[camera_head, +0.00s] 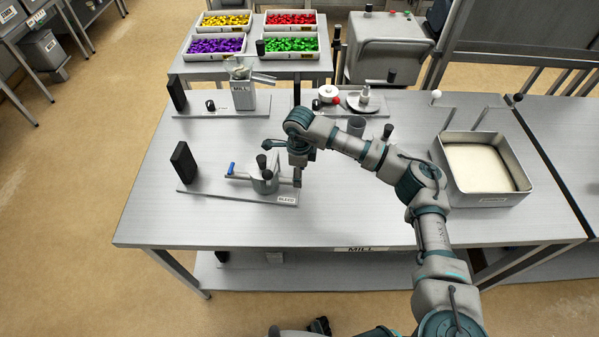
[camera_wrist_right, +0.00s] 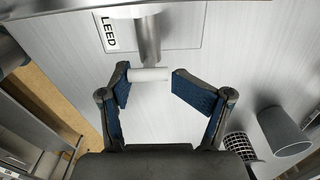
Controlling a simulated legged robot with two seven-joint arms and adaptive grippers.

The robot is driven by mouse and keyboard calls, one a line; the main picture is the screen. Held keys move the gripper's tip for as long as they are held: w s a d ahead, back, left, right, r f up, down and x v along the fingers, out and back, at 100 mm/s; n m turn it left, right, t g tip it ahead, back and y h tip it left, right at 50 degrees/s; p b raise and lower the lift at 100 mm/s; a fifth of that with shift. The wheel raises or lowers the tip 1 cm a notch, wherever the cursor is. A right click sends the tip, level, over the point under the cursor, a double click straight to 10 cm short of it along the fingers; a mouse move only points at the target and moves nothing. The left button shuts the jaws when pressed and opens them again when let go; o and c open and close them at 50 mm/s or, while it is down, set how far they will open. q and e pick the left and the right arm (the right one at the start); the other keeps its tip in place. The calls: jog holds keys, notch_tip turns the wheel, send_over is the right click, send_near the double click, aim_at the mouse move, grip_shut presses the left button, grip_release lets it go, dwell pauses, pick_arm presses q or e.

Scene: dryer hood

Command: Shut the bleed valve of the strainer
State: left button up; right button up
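The strainer (camera_head: 265,182) is a grey metal body with black knobs on a flat plate at the table's left front. A blue-tipped lever (camera_head: 232,169) sticks out to its left, and a BLEED label (camera_head: 287,200) is at the plate's right corner. In the right wrist view, a pale crossbar (camera_wrist_right: 150,75) sits on a round grey stem (camera_wrist_right: 148,42) beside that label; it looks like the bleed valve handle. My right gripper (camera_wrist_right: 159,87) is open, its blue-padded fingers around the bar, the left fingertip overlapping its end. Dark parts at the head view's bottom edge may be my left gripper.
A mill unit (camera_head: 240,95) stands behind the strainer. A black upright block (camera_head: 184,161) is at the plate's left end. A metal tray (camera_head: 482,195) of pale material is at the right. The front middle is clear.

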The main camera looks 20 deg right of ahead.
jog(key=shift+r, duration=0.15)
pick_arm(q)
jog(key=shift+w+a, duration=0.15)
jog(key=shift+a, duration=0.05)
pick_arm(e)
notch_tip(320, 180, up, 12)
jog(key=shift+w+f, duration=0.15)
jog(key=shift+f, duration=0.1)
dwell(0.5)
